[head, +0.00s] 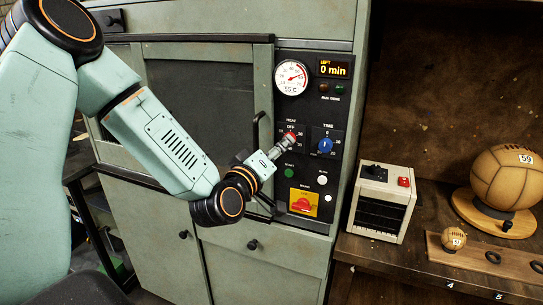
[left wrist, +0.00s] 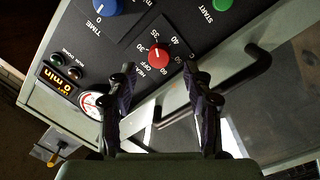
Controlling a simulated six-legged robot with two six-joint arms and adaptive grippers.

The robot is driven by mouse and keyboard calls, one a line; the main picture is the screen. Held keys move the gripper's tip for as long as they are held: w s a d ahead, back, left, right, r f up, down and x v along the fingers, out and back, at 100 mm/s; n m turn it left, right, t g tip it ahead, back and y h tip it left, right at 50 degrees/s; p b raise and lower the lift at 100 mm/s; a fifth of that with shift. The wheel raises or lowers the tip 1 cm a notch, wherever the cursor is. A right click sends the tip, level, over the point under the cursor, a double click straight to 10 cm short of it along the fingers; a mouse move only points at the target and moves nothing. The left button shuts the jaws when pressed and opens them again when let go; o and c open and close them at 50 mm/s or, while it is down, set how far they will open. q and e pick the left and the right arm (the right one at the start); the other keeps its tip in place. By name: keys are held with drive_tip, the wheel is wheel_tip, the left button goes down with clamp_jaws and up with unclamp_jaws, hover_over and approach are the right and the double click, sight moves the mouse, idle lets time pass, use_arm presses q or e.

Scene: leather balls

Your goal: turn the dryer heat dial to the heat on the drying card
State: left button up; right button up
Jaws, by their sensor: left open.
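The dryer's heat dial is a red knob (left wrist: 158,56) on the black panel, with OFF and heat numbers printed around it. It also shows in the head view (head: 291,136), partly covered by my left gripper (head: 283,146). In the left wrist view the open fingers of my left gripper (left wrist: 160,68) stand on either side of the dial, apart from it in the picture. I cannot tell if they reach around it, and the dial's exact setting is too small to read. No drying card can be made out. My right gripper is not in view.
The panel also has a blue time dial (head: 325,145), a temperature gauge (head: 291,77), a display (head: 333,69) reading 0 min, a green start button (head: 289,173) and a red switch on yellow (head: 304,202). A dark door handle (head: 256,130) is close left. Leather balls (head: 505,175) stand on the right bench.

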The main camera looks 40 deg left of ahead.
use_arm(q)
drive_tip(key=shift+s+d, duration=0.15)
drive_tip(key=shift+s, duration=0.75)
drive_tip(key=shift+s+d, duration=0.15)
drive_tip(key=shift+s, duration=0.75)
drive_tip(key=s+d+f+m+g+h+b, duration=0.1)
drive_tip(key=s+d+f+m+g+b, duration=0.2)
drive_tip(key=f, duration=0.6)
drive_tip(key=s+d+f+m+g+h+b, duration=0.1)
drive_tip(key=s+d+f+g, duration=0.25)
drive_tip(key=f, duration=0.55)
drive_tip(key=s+d+f+m+g+h+b, duration=0.1)
drive_tip(key=s+d+f+m+g+h, duration=0.2)
drive_tip(key=f, duration=0.7)
drive_tip(key=s+d+f+m+g+y+b, duration=0.2)
drive_tip(key=s+f+m+g+b, duration=0.2)
drive_tip(key=s+f, duration=1.5)
drive_tip(key=s+g+b, duration=0.3)
drive_tip(key=s+g, duration=0.1)
drive_tip(key=shift+s+d+f, duration=0.15)
drive_tip(key=shift+d+f, duration=0.15)
drive_tip(key=shift+d, duration=0.1)
